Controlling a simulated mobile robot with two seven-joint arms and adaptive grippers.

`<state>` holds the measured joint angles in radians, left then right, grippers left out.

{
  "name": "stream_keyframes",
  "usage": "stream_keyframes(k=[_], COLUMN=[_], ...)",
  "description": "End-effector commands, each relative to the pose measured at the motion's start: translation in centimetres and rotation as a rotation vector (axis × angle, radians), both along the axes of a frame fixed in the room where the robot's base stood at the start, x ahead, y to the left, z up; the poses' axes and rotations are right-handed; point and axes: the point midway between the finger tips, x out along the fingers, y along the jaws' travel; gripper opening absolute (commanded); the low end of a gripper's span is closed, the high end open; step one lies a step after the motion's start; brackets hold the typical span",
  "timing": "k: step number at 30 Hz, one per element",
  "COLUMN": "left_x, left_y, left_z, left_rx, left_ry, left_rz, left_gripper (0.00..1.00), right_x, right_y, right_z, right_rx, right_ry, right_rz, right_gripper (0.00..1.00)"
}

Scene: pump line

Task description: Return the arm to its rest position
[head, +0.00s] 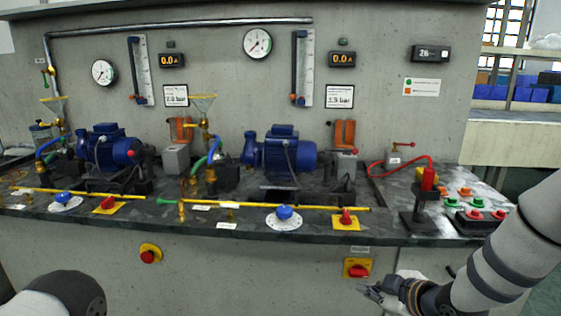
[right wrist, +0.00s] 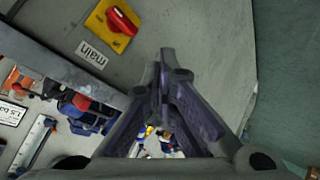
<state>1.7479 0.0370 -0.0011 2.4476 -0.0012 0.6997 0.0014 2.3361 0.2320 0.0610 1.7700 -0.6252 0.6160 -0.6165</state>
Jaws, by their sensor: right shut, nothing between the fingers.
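My right gripper (head: 372,291) is at the lower right of the head view, below the front edge of the bench. It is in front of the bench's grey front panel, just below and right of the red main switch on its yellow plate (head: 357,268). In the right wrist view its fingers (right wrist: 165,60) are shut with nothing between them, and the same switch (right wrist: 117,22) shows at the upper left, apart from the fingers. Of my left arm only a rounded link shows at the lower left of the head view; its gripper is out of view.
The dark bench top (head: 250,195) carries a left blue pump (head: 108,147), a right blue pump (head: 285,152), yellow pipes and blue-handled valves. A button box (head: 480,218) and a stand with a red handle (head: 427,185) are near my right arm. A red knob (head: 149,256) is on the front panel.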

Motion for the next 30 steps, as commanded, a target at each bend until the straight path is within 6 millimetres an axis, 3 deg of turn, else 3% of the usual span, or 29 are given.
stream_keyframes(k=[1,3,5,7,9,12,15,18,21,30], left_x=[0.4,0.7,1.0,1.3,1.7,2.1,2.5,2.6,2.6,2.6], left_y=[0.0,0.0,0.0,0.0,0.0,0.0,0.0,0.0,0.0,0.0], left_z=[0.5,0.8,1.1,1.4,1.8,2.2,2.5,2.7,2.7,2.7], left_rx=[0.000,0.000,0.000,0.000,0.000,-0.001,0.000,-0.001,-0.001,-0.001], left_ry=[-0.013,-0.024,-0.034,-0.046,-0.059,-0.074,-0.086,-0.092,-0.092,-0.090], left_rz=[0.000,0.001,0.001,0.001,0.002,0.002,0.002,0.002,0.003,0.003], left_gripper=[0.40,0.40,0.40,0.40,0.40,0.40,0.40,0.40,0.40,0.40], right_x=[-3.7,-9.3,-14.5,-21.0,-27.8,-36.9,-43.8,-47.9,-49.5,-49.5], right_y=[0.4,0.7,0.7,0.6,0.2,-0.8,-1.8,-2.5,-2.8,-2.8], right_z=[-3.0,-7.2,-10.2,-12.8,-14.5,-15.2,-14.5,-13.6,-13.2,-13.2], right_rx=[0.046,0.105,0.142,0.165,0.169,0.139,0.089,0.047,0.027,0.026], right_ry=[0.118,0.288,0.431,0.593,0.745,0.930,1.054,1.121,1.146,1.148], right_rz=[-0.057,-0.164,-0.265,-0.393,-0.531,-0.727,-0.888,-0.988,-1.032,-1.034], right_gripper=[0.00,0.00,0.00,0.00,0.00,0.00,0.00,0.00,0.00,0.00])
